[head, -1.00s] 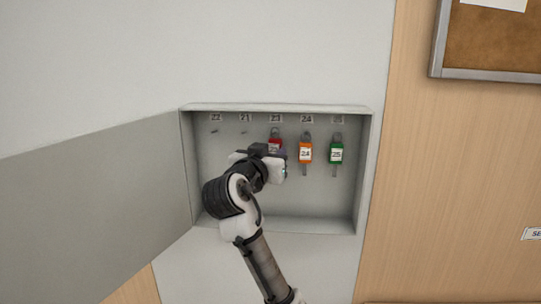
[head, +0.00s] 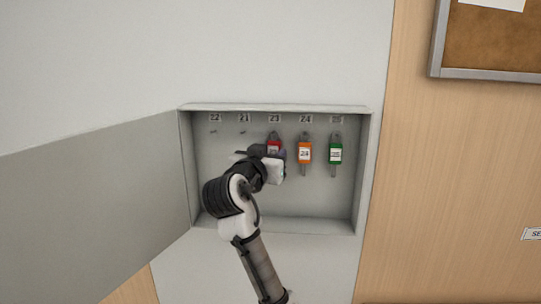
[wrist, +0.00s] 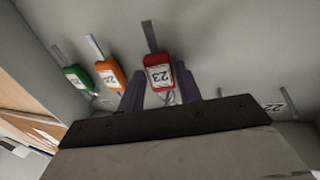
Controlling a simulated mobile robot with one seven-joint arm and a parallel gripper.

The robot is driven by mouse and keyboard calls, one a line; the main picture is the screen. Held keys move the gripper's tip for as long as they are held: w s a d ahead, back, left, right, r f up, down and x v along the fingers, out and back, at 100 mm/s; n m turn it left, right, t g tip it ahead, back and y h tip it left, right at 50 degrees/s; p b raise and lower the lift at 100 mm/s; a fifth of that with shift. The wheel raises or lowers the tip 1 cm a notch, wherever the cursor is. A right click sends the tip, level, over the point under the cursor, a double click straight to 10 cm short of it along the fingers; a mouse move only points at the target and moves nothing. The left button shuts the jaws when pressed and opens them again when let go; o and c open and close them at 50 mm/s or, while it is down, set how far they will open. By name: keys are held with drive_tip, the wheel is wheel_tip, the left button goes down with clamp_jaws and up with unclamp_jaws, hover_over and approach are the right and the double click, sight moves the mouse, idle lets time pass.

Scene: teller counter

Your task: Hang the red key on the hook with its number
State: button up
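The red key (head: 274,145), tagged 23, hangs upright in the wall cabinet under the number 23 label (head: 274,118). In the wrist view the red key (wrist: 158,74) shows between the two dark fingertips of my gripper (wrist: 162,92), with a gap on each side. My gripper (head: 277,155) is open and close in front of the key, covering its lower part in the head view. The contact of the key's ring with its hook is too small to make out.
The orange key (head: 305,153), tagged 24, and green key (head: 336,154) hang just to the right. The hooks under 22 (head: 214,131) and 21 (head: 243,131) are bare. The open cabinet door (head: 100,200) stands on the left.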

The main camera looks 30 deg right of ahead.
drive_tip(key=o, duration=0.4)
drive_tip(key=shift+c, duration=0.2)
drive_tip(key=b+v, duration=0.5)
drive_tip(key=v, duration=0.8)
drive_tip(key=shift+s+a, duration=0.25)
drive_tip(key=shift+a, duration=0.05)
